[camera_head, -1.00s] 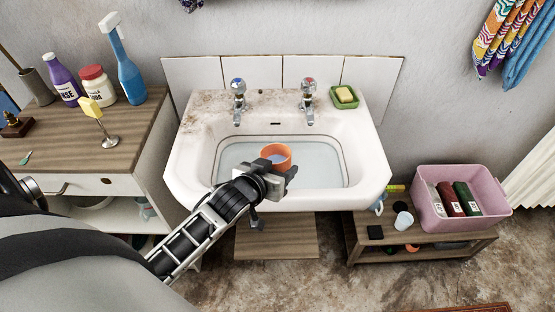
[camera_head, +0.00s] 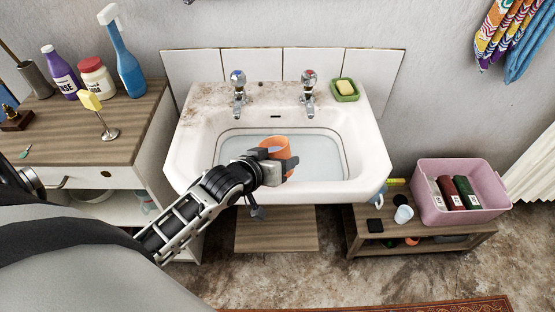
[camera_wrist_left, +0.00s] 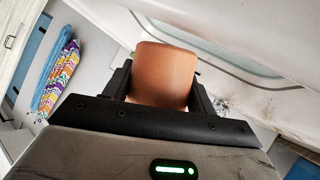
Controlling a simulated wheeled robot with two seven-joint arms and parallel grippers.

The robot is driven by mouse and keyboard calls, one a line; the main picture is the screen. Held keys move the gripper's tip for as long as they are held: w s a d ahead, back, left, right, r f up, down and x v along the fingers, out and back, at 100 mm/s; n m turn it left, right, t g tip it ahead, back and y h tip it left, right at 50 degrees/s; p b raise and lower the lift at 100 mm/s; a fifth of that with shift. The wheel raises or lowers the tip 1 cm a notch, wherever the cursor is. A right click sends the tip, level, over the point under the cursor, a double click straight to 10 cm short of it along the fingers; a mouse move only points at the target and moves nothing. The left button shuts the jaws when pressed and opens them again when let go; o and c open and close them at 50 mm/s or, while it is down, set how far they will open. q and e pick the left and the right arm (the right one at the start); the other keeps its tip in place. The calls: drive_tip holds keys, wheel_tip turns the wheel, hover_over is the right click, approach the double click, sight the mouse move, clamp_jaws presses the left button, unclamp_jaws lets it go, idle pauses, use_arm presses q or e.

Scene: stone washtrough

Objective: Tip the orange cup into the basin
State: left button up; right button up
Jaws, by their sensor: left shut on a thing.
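The orange cup (camera_head: 277,143) is over the white basin (camera_head: 345,135), near its front part. It looks tilted in the head view, with part of it hidden behind my gripper. My left gripper (camera_head: 283,165) is shut on the cup. In the left wrist view the orange cup (camera_wrist_left: 163,76) stands between the two dark fingers of the left gripper (camera_wrist_left: 160,95). The basin holds pale water (camera_head: 315,160). What is inside the cup cannot be seen. My right gripper is not in view.
Two taps (camera_head: 238,92) stand on the basin's back ledge, with a green soap dish (camera_head: 345,91) at right. A wooden-topped cabinet (camera_head: 60,130) with bottles stands left. A low shelf (camera_head: 430,232) with a pink crate (camera_head: 487,205) stands right.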

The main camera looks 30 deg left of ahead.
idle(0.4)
use_arm(q)
drive_tip(key=shift+r+n+g+h, duration=0.1)
drive_tip(key=shift+n+g+h, duration=0.2)
drive_tip(key=shift+n+h, duration=0.3)
idle(0.4)
drive_tip(key=shift+a+n+h, duration=0.15)
drive_tip(key=shift+n+h, duration=0.35)
drive_tip(key=shift+h, duration=0.1)
idle(0.4)
drive_tip(key=shift+w+a+n+g+h, duration=0.1)
drive_tip(key=shift+a+n+g+h, duration=0.1)
drive_tip(key=shift+n+g+h, duration=0.3)
idle(0.7)
